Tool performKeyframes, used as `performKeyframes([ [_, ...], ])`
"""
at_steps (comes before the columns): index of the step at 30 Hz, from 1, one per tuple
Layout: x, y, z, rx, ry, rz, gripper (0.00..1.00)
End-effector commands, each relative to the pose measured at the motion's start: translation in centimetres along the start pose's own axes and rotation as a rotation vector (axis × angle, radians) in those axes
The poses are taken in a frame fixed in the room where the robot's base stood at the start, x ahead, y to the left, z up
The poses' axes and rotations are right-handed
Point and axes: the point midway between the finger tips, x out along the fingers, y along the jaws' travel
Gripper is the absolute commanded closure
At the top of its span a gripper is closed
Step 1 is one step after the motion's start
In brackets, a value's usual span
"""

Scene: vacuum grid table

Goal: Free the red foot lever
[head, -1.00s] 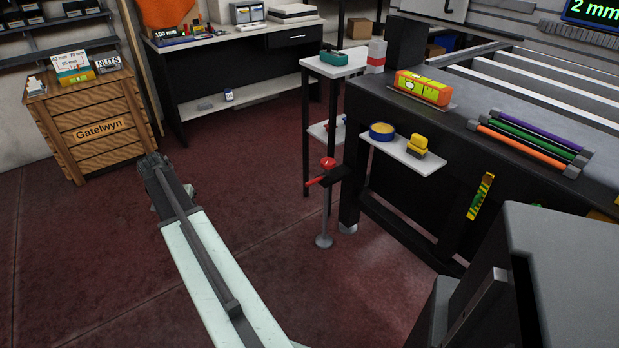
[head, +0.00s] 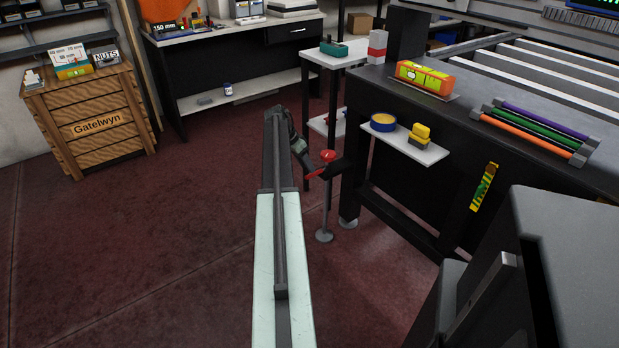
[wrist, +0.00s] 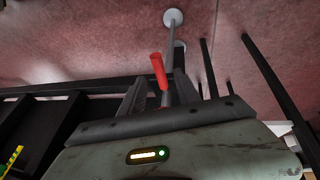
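The red foot lever (head: 322,174) sits on a thin grey post that stands on a round foot (head: 324,236) beside the table leg. A red knob (head: 327,156) is just above the lever. My gripper (head: 306,162) is just left of the lever. In the wrist view the red lever (wrist: 159,72) points into the space between the two dark fingers of my gripper (wrist: 158,90), with gaps at its sides. The fingers are apart. The round foot (wrist: 173,18) shows at the top there. My arm hides part of the gripper in the head view.
The dark grid table (head: 405,185) with a small white shelf (head: 425,156) stands to the right. A white side table (head: 335,58) stands just behind the post. A wooden crate (head: 98,145) is far left. The red floor at left is clear.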

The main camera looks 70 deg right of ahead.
Motion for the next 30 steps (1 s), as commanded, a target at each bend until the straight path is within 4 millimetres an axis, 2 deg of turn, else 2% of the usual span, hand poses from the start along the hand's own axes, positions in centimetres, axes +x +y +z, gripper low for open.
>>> performKeyframes([
  [1,1.9,-0.2,0.4,0.0,0.0,0.0,0.61],
  [4,3.3,-0.2,0.3,-0.001,0.0,0.0,0.61],
  [7,3.8,-0.1,0.2,-0.001,0.0,0.0,0.61],
  [14,3.5,0.0,0.0,-0.001,-0.001,0.0,0.61],
  [18,3.5,0.0,0.0,-0.001,0.0,0.0,1.0],
  [30,3.5,-0.1,0.1,-0.002,0.0,-0.003,1.0],
])
